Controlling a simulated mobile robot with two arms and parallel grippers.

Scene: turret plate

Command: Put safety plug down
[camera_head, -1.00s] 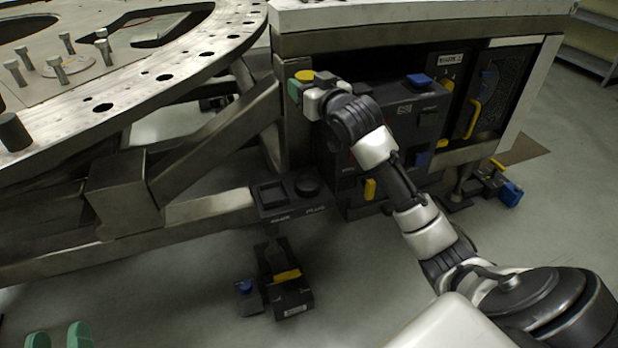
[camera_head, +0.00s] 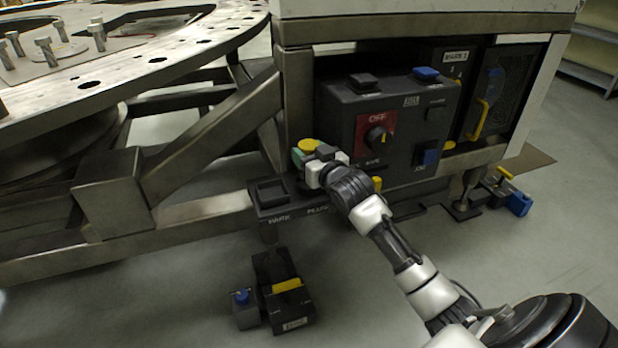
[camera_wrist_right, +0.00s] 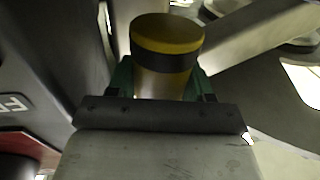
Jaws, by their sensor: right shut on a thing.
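The safety plug (camera_head: 309,145) has a yellow top and is upright between the green fingertips of my right gripper (camera_head: 303,160). In the right wrist view the plug (camera_wrist_right: 167,50) shows a yellow cap, a dark band and a lower yellow band, with green fingers on both sides. The gripper is shut on it. It appears over or close to the right half of a dark labelled holder (camera_head: 270,212). The plug's lower end and that half's socket are hidden by the gripper. My left gripper is not in view.
A dark control box (camera_head: 425,110) with a red OFF rotary switch (camera_head: 377,135) stands just behind the gripper. A steel beam (camera_head: 215,140) slopes on the left. A dark unit with a yellow part (camera_head: 287,286) sits on the floor below.

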